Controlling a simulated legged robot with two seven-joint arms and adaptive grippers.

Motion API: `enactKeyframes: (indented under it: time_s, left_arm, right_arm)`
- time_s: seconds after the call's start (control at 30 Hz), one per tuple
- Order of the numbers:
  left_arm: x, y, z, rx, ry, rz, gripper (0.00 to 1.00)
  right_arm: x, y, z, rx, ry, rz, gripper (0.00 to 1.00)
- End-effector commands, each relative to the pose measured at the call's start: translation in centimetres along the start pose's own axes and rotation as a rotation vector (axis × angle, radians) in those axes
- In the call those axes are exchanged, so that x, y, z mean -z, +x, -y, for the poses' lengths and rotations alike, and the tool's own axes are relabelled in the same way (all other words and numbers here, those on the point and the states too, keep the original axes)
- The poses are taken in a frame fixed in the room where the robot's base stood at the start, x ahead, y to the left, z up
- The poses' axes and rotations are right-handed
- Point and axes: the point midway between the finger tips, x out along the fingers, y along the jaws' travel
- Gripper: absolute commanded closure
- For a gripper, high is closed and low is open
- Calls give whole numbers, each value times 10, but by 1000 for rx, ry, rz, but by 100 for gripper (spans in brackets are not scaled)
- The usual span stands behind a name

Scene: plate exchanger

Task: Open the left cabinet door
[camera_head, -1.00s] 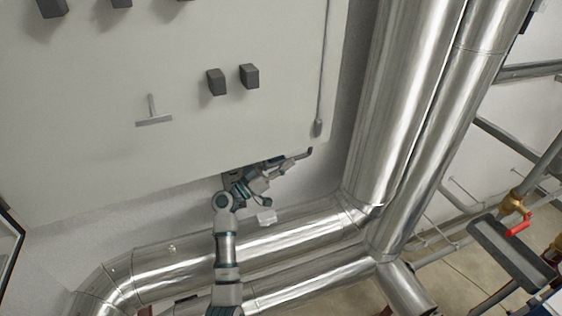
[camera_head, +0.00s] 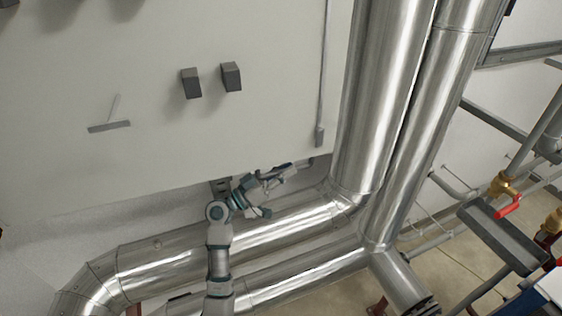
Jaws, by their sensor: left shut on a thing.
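A large pale panel (camera_head: 210,125) fills the upper left of the head view. A T-shaped handle (camera_head: 109,126) and two grey blocks (camera_head: 211,80) stand out from it. I cannot tell from this view which part is the left cabinet door. My left arm comes up from the bottom, and my left gripper (camera_head: 285,171) is at the panel's lower edge, near its lower right corner. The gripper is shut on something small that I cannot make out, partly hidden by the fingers. My right gripper is not in view.
Thick shiny pipes (camera_head: 395,100) rise just right of the panel. Other shiny pipes (camera_head: 270,235) run below and around my left arm. A red valve lever (camera_head: 508,206) and a grey bracket (camera_head: 500,238) are at the right. Some floor shows at lower right.

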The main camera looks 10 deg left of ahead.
Motion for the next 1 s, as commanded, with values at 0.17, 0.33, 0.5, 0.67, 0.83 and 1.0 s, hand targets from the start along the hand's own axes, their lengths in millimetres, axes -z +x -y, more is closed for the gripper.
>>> enactKeyframes:
  time_s: [0.17, 0.33, 0.5, 0.67, 0.83, 1.0]
  left_arm:
    - [-6, -6, -4, -3, -10, 10, 100]
    - [-6, -7, -3, -2, -12, 10, 100]
    - [-5, -7, -4, -2, -11, 9, 60]
    - [-4, -4, -7, -7, -9, 8, 60]
    - [-5, -1, -10, -8, -6, 10, 60]
    - [-6, -20, -10, -6, -4, 13, 60]
  right_arm:
    - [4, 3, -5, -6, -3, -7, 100]
    - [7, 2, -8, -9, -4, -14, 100]
    - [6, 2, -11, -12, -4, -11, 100]
    - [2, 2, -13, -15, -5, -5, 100]
    - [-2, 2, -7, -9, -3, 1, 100]
    - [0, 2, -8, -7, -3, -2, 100]
